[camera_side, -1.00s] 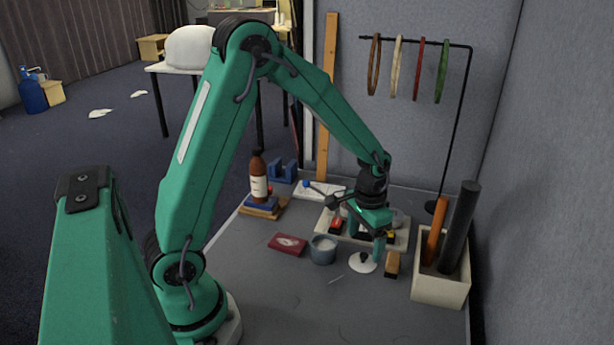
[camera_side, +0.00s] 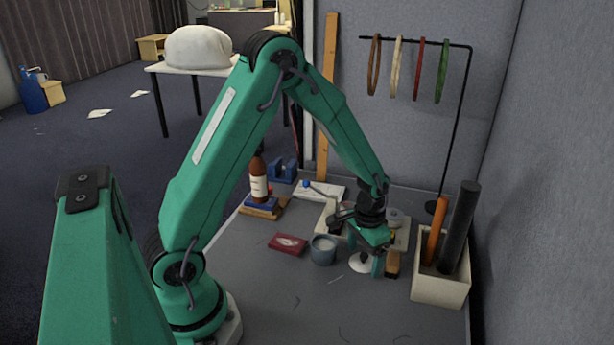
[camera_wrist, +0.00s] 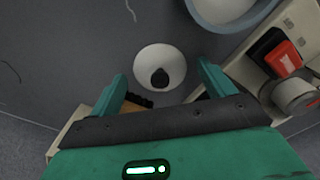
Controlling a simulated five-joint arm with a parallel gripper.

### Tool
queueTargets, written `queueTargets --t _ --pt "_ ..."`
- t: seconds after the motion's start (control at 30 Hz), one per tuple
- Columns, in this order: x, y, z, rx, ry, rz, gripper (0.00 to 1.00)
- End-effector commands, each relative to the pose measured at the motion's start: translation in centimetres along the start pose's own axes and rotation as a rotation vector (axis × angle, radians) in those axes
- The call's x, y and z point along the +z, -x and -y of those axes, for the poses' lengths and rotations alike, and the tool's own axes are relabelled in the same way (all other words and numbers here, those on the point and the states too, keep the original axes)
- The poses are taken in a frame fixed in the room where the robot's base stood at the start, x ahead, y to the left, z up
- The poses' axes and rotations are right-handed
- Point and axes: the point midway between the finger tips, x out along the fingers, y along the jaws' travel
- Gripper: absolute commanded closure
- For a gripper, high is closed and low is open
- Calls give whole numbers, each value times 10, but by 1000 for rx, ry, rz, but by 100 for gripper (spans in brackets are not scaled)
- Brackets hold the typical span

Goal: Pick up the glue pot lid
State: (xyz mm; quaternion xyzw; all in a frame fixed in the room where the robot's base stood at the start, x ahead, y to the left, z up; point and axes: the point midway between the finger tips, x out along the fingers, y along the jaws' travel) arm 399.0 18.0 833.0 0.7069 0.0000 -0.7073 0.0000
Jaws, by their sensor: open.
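The glue pot lid is a white disc with a dark knob; in the wrist view the lid (camera_wrist: 147,60) lies on the table, just beyond and between the fingertips. In the side view the lid (camera_side: 358,263) is partly hidden behind my gripper (camera_side: 372,262). My gripper (camera_wrist: 160,75) is open and empty, low above the lid, with a finger to either side of it. The grey-blue glue pot (camera_side: 323,250) stands open to the left of the lid, with pale contents; its rim also shows at the top of the wrist view (camera_wrist: 205,18).
A wooden block (camera_side: 393,264) with dark bristles lies close right of the lid. A box (camera_side: 440,290) with upright rolls is at the right, and a red box (camera_side: 288,244) at the left. The front table is clear.

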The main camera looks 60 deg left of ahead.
Motion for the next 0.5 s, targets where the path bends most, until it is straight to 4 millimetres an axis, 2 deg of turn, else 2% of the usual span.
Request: queueTargets --t 0.27,0.4,0.5 --pt "0 0 0 0 0 -1 20" --pt "0 0 0 0 0 -1 48" --pt "0 0 0 0 0 -1 65"
